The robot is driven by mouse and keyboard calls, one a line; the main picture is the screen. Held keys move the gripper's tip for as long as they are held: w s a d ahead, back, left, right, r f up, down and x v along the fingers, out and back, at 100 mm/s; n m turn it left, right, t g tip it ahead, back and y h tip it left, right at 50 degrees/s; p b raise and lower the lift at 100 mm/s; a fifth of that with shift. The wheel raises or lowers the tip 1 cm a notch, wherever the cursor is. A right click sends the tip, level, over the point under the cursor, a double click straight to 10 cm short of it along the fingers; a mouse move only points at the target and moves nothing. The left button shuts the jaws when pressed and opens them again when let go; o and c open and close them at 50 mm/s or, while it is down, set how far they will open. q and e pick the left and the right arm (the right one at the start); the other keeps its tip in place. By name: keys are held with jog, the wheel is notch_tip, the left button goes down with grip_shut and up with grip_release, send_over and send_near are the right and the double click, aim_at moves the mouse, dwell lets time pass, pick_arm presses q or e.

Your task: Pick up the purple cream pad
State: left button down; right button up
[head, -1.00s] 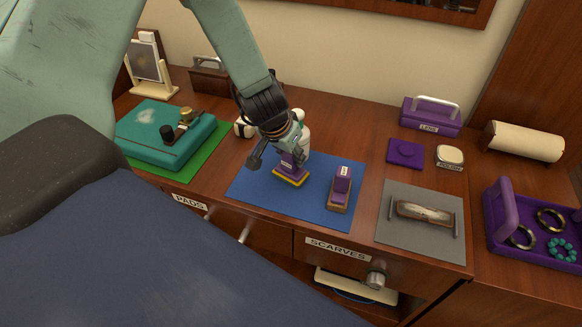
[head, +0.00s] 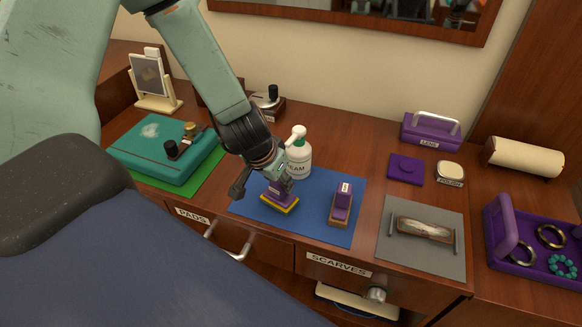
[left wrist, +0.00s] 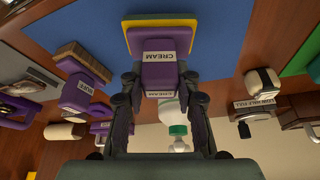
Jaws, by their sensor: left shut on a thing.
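The purple cream pad (head: 279,198) is a small purple block with a yellow bottom edge, over the left part of the blue mat (head: 313,232). My left gripper (head: 268,181) is shut on it from above. In the left wrist view the pad (left wrist: 159,75), labelled CREAM, sits between the two fingers (left wrist: 158,96). I cannot tell whether its bottom touches the mat. A similar purple pad with a brown bottom (head: 341,204) stands on the mat to the right. My right gripper is not in view.
A white cream bottle (head: 299,160) stands just behind my left gripper. A teal box (head: 160,148) lies on a green mat at left. A grey mat with a brush-like tool (head: 423,229) and an open purple box (head: 510,262) are at right.

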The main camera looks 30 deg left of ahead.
pick_arm(q)
jog(key=s+p, duration=0.5)
jog(key=s, duration=0.7)
jog(key=shift+s+a+r, duration=0.15)
jog(key=shift+s+a, duration=0.1)
jog(key=shift+s, duration=0.1)
jog(key=c, duration=1.5)
grip_release()
jog(key=c, duration=0.5)
jog(key=shift+w, duration=0.1)
